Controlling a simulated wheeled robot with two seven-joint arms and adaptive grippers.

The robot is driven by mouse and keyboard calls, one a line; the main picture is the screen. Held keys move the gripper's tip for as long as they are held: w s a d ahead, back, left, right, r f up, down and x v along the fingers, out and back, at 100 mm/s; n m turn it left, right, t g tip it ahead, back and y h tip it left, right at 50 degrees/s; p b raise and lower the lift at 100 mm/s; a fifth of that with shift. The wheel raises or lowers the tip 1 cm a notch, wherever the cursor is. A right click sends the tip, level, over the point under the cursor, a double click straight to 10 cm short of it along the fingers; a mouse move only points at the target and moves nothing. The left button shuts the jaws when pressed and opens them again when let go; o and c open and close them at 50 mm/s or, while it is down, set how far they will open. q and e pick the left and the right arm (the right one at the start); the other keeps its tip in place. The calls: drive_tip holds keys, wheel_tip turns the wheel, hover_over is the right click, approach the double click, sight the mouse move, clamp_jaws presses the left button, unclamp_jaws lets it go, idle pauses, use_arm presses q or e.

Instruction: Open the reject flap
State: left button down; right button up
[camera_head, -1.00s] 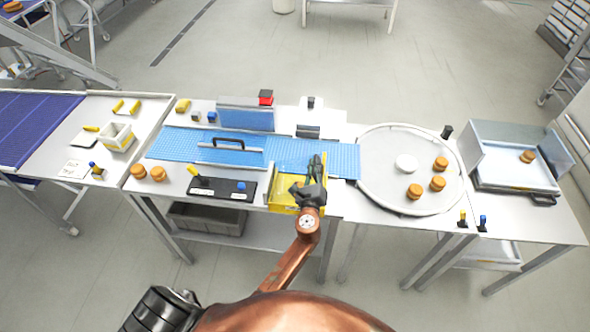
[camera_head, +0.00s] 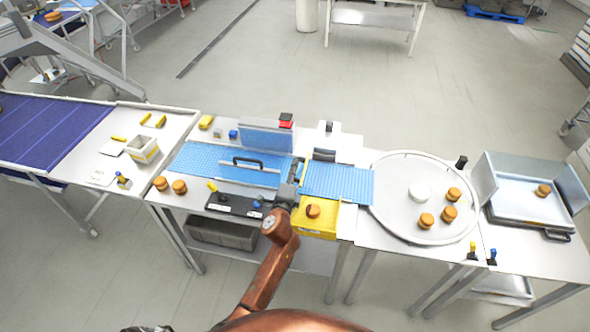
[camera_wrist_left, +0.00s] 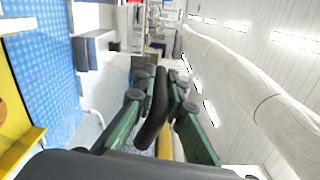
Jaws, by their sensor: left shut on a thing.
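My left gripper (camera_head: 296,168) is at the gap between the two blue belt sections, behind the yellow bin (camera_head: 318,231). In the left wrist view, its green-sided fingers (camera_wrist_left: 153,105) are shut on a dark upright bar (camera_wrist_left: 152,125). A yellow strip (camera_wrist_left: 165,146) shows just below the bar. This looks like the handle of the reject flap, but the gripper hides most of the flap and I cannot tell its angle. A filled round (camera_head: 313,211) lies in the yellow bin. My right gripper is not in view.
The right belt (camera_head: 338,184) leads to a round table (camera_head: 398,207) with several rounds. A black plate (camera_head: 233,205) lies left of my forearm.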

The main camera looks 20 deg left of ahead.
use_arm(q)
drive_tip(key=shift+a+r+n, duration=0.15)
drive_tip(key=shift+a+n, duration=0.45)
drive_tip(key=shift+a, duration=0.35)
drive_tip(key=c, duration=2)
unclamp_jaws()
drive_tip(key=shift+s, duration=0.1)
drive_tip(key=shift+o, duration=0.2)
drive_tip(key=s+d, duration=0.1)
drive_tip(key=s, duration=1.1)
